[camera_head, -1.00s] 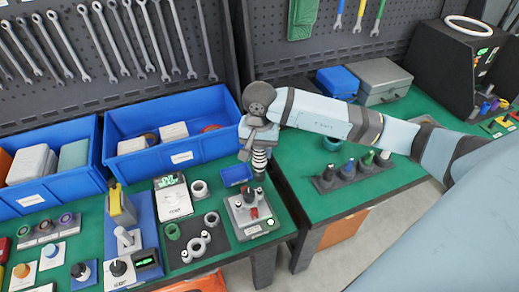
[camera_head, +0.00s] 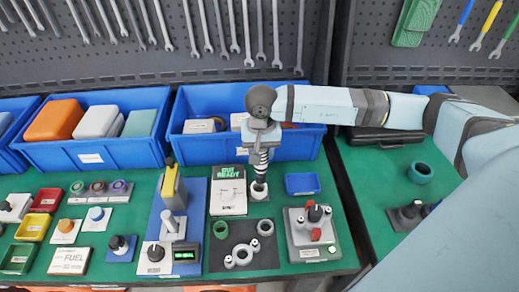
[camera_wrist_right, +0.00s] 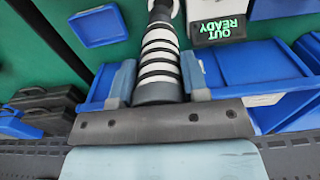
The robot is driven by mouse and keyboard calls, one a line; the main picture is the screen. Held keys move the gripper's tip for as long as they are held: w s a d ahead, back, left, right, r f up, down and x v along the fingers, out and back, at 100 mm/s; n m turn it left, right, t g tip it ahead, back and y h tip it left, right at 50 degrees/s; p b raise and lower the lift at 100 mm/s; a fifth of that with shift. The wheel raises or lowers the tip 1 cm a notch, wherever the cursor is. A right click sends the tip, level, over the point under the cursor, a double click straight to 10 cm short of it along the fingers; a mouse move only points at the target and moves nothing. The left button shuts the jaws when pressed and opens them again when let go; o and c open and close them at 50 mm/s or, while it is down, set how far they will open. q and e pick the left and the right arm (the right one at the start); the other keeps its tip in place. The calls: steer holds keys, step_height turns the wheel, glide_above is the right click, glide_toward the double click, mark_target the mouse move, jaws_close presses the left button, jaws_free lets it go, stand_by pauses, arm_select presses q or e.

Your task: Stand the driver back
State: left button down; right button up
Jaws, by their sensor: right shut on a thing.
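My right gripper (camera_head: 262,147) is shut on the driver (camera_head: 261,167), a dark tool with white bands. It holds the driver upright, tip down. The driver's lower end is at a white ring-shaped holder (camera_head: 259,192) on the bench; I cannot tell whether it is inside the ring or just above it. In the right wrist view the driver (camera_wrist_right: 160,52) sits between the two fingers of the gripper (camera_wrist_right: 157,82), and its far end meets the white ring (camera_wrist_right: 164,5). My left gripper is not in view.
A display block (camera_head: 228,191) reading "OUT READY" stands close left of the ring. A small blue tray (camera_head: 302,184) and a grey box with knobs (camera_head: 313,233) are on the right. Blue bins (camera_head: 97,150) line the back.

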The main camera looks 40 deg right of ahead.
steer(key=shift+w+a+f, duration=0.15)
steer(key=shift+w+f, duration=0.1)
steer(key=shift+w, duration=0.1)
steer(key=shift+s+f+b, duration=0.15)
steer(key=shift+f+b, duration=0.2)
steer(key=shift+f, duration=0.35)
steer(key=shift+f+b, duration=0.35)
steer(key=shift+f, duration=0.9)
steer(key=shift+f, duration=0.1)
steer(key=shift+f+b, duration=0.4)
steer(key=shift+b, duration=0.2)
steer(key=shift+f, duration=0.1)
